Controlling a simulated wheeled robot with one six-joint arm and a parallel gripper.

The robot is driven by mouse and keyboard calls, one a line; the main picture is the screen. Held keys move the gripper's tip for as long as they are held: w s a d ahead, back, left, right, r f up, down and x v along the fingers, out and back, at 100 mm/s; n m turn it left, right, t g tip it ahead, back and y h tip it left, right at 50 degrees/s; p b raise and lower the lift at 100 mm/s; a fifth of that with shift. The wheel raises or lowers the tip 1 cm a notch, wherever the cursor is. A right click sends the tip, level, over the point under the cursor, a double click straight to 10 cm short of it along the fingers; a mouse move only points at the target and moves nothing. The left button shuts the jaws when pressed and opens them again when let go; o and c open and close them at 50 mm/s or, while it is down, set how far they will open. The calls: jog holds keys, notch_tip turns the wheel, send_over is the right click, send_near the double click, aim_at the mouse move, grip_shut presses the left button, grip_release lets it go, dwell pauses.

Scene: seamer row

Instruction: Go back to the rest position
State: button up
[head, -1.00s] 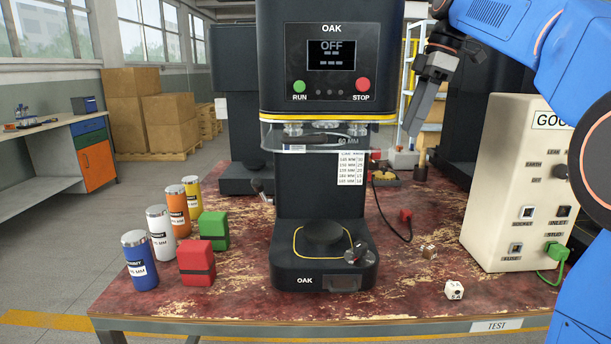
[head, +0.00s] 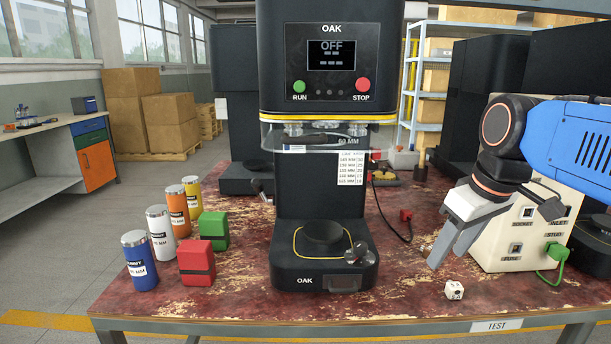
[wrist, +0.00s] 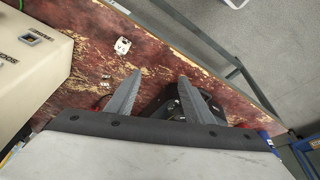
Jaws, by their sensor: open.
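My gripper (head: 446,250) is open and empty in the head view, its grey fingers pointing down and to the left above the right part of the worn red table (head: 240,295). It is in front of the cream test box (head: 498,250) and hides part of it.
A small white cube (head: 454,290) lies near the table's front edge, just right of my fingertips. Blue (head: 140,262), white, orange and yellow cans stand at the left, with red (head: 196,262) and green (head: 214,230) blocks beside them. A green plug (head: 556,251) sits in the test box.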

jog(key=s+d+f+m, duration=0.1)
jog(key=s+f+m, duration=0.1)
jog(key=s+f, duration=0.3)
jog(key=s+f+m+t+h, duration=0.1)
jog(key=s+f+m, duration=0.2)
jog(key=f, duration=0.7)
jog(key=shift+s+d+f+t, duration=0.3)
jog(key=shift+s+d, duration=0.1)
jog(key=shift+s, duration=0.85)
jog(key=shift+c, duration=0.2)
